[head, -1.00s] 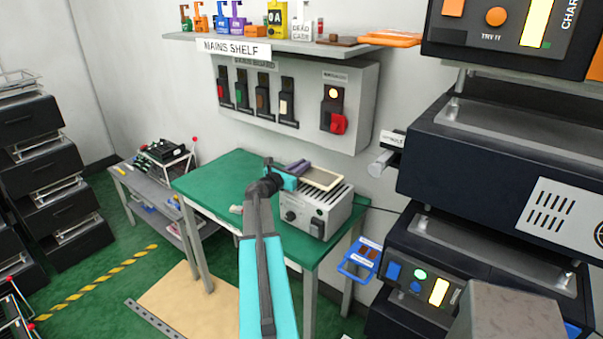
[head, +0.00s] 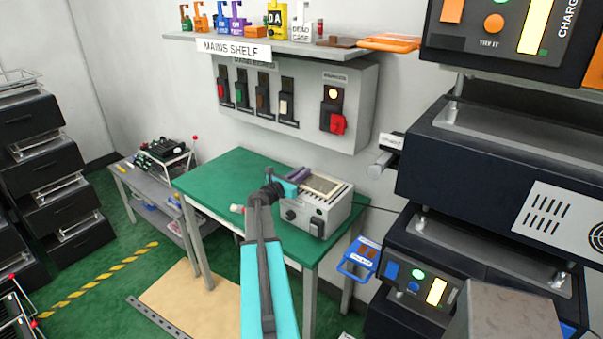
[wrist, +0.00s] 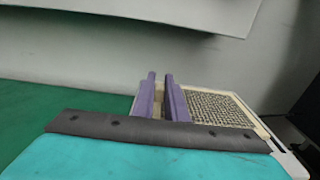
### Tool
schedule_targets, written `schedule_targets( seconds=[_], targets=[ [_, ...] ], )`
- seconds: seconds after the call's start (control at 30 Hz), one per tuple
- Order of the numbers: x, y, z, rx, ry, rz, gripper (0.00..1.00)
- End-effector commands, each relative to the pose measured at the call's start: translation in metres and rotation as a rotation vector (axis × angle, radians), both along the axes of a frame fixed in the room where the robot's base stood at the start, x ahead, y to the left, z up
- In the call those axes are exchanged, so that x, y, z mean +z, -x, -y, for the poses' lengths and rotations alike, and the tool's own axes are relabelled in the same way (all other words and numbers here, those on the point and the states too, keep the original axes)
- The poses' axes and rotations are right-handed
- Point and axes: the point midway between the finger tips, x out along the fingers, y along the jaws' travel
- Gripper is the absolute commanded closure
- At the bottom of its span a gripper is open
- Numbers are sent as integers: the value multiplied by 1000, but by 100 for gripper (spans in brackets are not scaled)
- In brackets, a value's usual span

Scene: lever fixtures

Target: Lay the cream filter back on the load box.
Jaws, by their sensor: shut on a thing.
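The cream filter (head: 321,186) is a flat cream-framed panel. In the wrist view its grey mesh (wrist: 215,108) shows to the right of the fingers. It lies at the top of the grey load box (head: 325,212), which stands on the green bench. I cannot tell whether it rests fully flat on the box. My gripper (head: 299,173) is shut on the filter's left side, and its purple fingers (wrist: 160,98) show in the wrist view. The fingers hide part of the filter's left end.
The green bench (head: 225,180) is mostly clear to the left, with a small whitish item (head: 237,208) on it. A grey lever panel (head: 365,100) and the mains shelf (head: 290,46) are on the wall behind. A dark rack (head: 490,180) stands close at the right.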

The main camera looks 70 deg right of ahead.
Motion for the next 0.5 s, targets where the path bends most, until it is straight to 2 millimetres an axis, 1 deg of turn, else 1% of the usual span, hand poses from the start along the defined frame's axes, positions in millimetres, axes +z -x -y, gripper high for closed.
schedule_targets(
  seconds=[0.33, 0.37, 0.4, 0.47, 0.5],
  targets=[
    [-4, 0, 0, 0, 0, 0, 100],
    [-3, 0, 0, 0, 0, 0, 85],
    [-3, 0, 0, 1, 0, 0, 78],
    [-3, 0, 0, 1, 0, 0, 69],
    [-3, 0, 0, 1, 0, 0, 69]
  ],
)
